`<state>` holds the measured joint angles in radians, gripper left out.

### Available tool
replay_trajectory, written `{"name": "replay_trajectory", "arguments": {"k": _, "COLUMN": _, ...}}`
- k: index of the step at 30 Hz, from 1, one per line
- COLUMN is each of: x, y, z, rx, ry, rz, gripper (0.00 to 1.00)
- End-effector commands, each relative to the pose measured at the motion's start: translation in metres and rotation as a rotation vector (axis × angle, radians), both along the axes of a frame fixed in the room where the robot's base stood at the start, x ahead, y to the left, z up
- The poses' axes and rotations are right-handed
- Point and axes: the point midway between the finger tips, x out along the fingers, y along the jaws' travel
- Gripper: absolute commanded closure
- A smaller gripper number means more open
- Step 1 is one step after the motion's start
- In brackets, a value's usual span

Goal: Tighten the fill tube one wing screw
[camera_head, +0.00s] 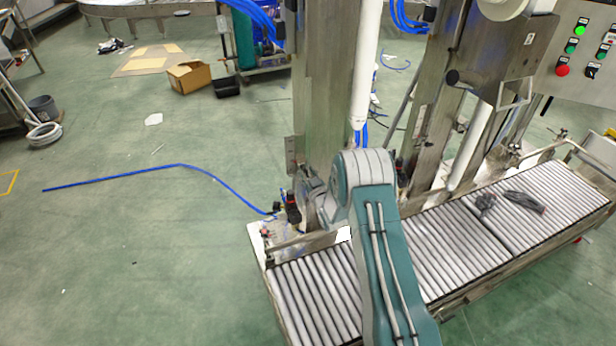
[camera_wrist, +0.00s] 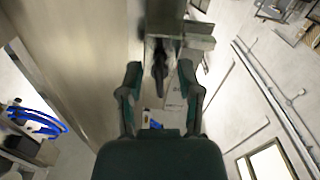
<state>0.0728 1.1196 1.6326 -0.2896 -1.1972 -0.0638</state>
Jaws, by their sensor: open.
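In the wrist view my gripper (camera_wrist: 160,75) is open, with one finger on each side. A narrow dark part (camera_wrist: 160,58) shows between the fingertips, below a grey metal bracket (camera_wrist: 187,40). It may be the wing screw, but it is too blurred to be sure. Clear gaps show between it and both fingers; I cannot tell its depth. In the head view a white tube (camera_head: 366,60) hangs beside the near steel column (camera_head: 318,90). I cannot tell whether it is fill tube one. My arm hides the gripper there.
A roller conveyor (camera_head: 455,238) runs below the columns, with dark cable-like items (camera_head: 525,201) on it. A control panel (camera_head: 585,50) is at the upper right. A blue hose (camera_head: 120,176) crosses the green floor. The floor at left is mostly clear; a cardboard box (camera_head: 190,77) stands farther back.

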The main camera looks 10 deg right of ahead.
Motion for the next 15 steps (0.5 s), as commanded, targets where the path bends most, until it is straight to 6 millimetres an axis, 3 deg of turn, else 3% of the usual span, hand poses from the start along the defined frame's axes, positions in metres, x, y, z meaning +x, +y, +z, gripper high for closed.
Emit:
{"name": "replay_trajectory", "arguments": {"k": 5, "x": 0.0, "y": 0.0001, "z": -0.0001, "rx": 0.0, "ry": 0.0, "rz": 0.0, "gripper": 0.54}}
{"name": "replay_trajectory", "arguments": {"k": 6, "x": -0.0001, "y": 0.0001, "z": -0.0001, "rx": 0.0, "ry": 0.0, "rz": 0.0, "gripper": 0.72}}
{"name": "replay_trajectory", "arguments": {"k": 8, "x": -0.0001, "y": 0.0001, "z": -0.0001, "rx": 0.0, "ry": 0.0, "rz": 0.0, "gripper": 0.99}}
{"name": "replay_trajectory", "arguments": {"k": 15, "x": 0.0, "y": 0.0003, "z": 0.0, "rx": 0.012, "ry": 0.003, "rz": 0.001, "gripper": 1.0}}
